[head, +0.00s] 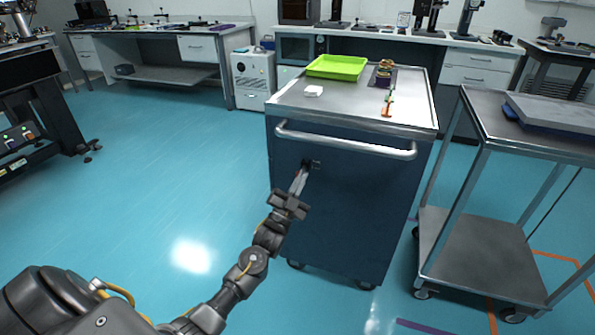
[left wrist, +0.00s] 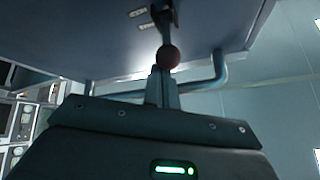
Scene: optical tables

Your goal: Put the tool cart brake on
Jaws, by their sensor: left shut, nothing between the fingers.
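The tool cart (head: 345,205) stands in the middle of the head view, a dark blue cabinet with a steel handle bar (head: 345,141) across its front. A small dark brake lever (head: 312,163) sits on the front face below the bar. In the left wrist view the lever (left wrist: 163,18) shows with a dark red ball knob (left wrist: 169,57). My left gripper (head: 302,174) is shut and empty, its fingertips (left wrist: 163,77) close to the knob; I cannot tell whether they touch. My right gripper is not in view.
On the cart top are a green tray (head: 337,67), a small white box (head: 313,91) and a screwdriver-like tool (head: 388,105). A steel trolley (head: 470,245) stands close on the right. Benches line the back. The blue floor (head: 150,190) on the left is clear.

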